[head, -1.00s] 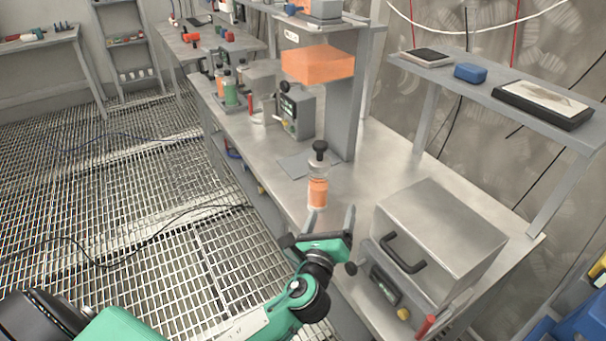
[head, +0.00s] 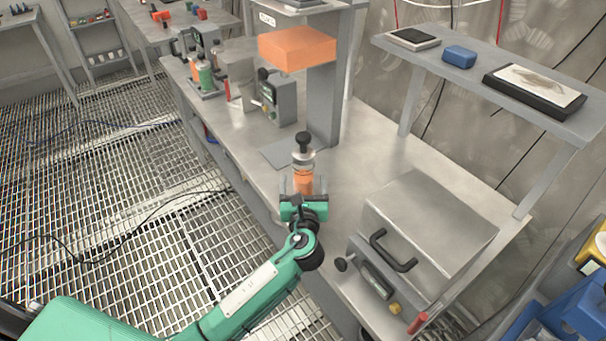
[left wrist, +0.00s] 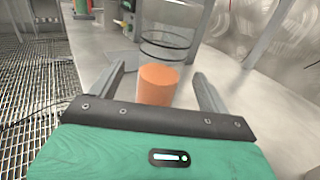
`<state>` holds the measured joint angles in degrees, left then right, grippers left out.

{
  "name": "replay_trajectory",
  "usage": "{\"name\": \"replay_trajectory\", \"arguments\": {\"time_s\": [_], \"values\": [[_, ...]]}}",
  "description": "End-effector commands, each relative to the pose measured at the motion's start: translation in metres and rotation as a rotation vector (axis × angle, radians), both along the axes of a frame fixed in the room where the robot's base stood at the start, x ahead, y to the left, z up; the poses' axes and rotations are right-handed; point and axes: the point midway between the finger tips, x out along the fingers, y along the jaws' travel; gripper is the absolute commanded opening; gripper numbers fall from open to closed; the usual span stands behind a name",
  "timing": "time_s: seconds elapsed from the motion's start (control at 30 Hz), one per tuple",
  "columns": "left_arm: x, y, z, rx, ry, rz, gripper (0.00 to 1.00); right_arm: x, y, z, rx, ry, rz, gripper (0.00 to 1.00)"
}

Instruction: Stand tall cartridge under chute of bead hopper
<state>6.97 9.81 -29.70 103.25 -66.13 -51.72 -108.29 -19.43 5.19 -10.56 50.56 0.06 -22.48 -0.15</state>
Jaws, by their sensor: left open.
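In the left wrist view the cartridge's orange part (left wrist: 158,84) shows between the two spread fingers, with a visible gap on each side. The gripper hides its foot in the head view. An orange box (head: 297,48) sits on a grey column behind it, above a flat grey plate (head: 283,152). I cannot tell for sure which fixture is the bead hopper, and no chute is clear.
A steel box with a black handle (head: 430,220) stands on the bench to the right. A grey machine (head: 280,97) and several bottles stand farther back left. A raised shelf (head: 480,85) runs along the right. Bench between cartridge and plate looks clear.

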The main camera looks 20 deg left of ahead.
Motion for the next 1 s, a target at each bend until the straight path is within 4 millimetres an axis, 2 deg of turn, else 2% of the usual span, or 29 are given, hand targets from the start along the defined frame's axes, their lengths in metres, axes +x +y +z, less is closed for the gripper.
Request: {"name": "replay_trajectory", "arguments": {"time_s": [0.37,0.67,0.9,1.0], "values": [[0.045,0.015,-0.003,-0.001,0.0,0.001,0.79,-0.007,-0.001,0.002,-0.001,0.006,0.001,0.55],[0.05,0.016,-0.003,-0.001,0.0,0.0,0.79,-0.011,-0.002,0.0,-0.001,0.01,0.001,0.55],[0.05,0.016,-0.003,-0.001,0.001,0.0,0.32,-0.009,0.001,0.001,0.001,0.007,0.0,0.55],[0.05,0.016,-0.002,-0.002,-0.002,0.0,0.15,-0.008,0.002,0.001,0.003,0.007,-0.001,0.55]]}}
